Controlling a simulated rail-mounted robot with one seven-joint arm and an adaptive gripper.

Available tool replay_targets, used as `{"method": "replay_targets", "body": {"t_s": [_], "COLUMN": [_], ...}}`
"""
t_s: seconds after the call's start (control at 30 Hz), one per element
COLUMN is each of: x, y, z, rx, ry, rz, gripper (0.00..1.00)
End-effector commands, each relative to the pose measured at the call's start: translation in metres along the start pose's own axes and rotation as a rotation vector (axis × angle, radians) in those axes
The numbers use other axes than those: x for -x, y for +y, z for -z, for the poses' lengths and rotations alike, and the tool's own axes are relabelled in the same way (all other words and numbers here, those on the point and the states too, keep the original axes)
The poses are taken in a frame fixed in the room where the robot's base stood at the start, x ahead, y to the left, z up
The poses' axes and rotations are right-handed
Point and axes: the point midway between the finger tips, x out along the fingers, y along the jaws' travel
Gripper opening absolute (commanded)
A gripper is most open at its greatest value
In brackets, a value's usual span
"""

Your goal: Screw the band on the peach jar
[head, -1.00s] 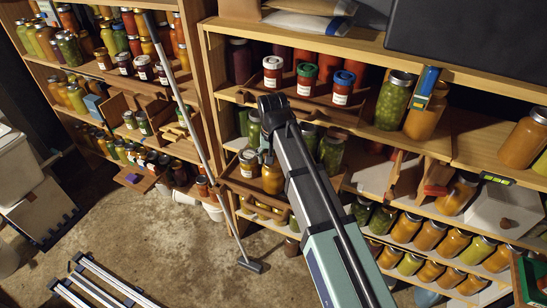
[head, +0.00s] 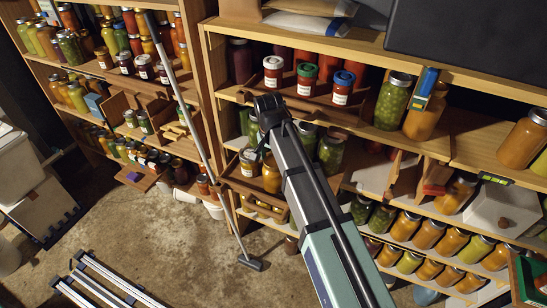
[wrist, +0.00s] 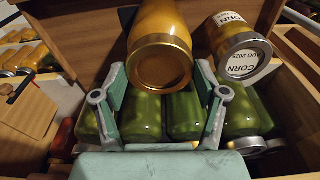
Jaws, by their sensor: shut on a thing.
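The peach jar (wrist: 165,18) holds orange-yellow contents and wears a gold band (wrist: 160,64) around its flat lid, which faces the wrist camera. In the head view the jar (head: 271,178) stands on a middle shelf, partly hidden by my arm. My gripper (wrist: 161,74) has one finger on each side of the gold band and is shut on it. The fingertips' exact contact is partly hidden. In the head view the fingers are mostly hidden behind my arm.
A jar labelled corn (wrist: 232,48) stands close beside the peach jar. A wooden board (wrist: 28,105) is at the left. Labelled jars (head: 306,78) stand on the shelf above my arm's end.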

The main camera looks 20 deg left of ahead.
Motion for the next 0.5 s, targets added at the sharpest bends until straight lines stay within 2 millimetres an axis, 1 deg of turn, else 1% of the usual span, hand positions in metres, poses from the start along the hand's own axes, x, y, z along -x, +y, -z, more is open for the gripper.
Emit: {"method": "replay_targets", "body": {"t_s": [0.3,0.4,0.5], "x": [0.0009,0.0004,0.0001], "y": [-0.0013,-0.0011,-0.0010], "z": [0.0010,0.0008,0.0006], "rx": [-0.304,-0.361,-0.380], "ry": [0.000,0.001,0.001], "rz": [-0.038,-0.045,-0.046], "gripper": [0.30,0.30,0.30]}}
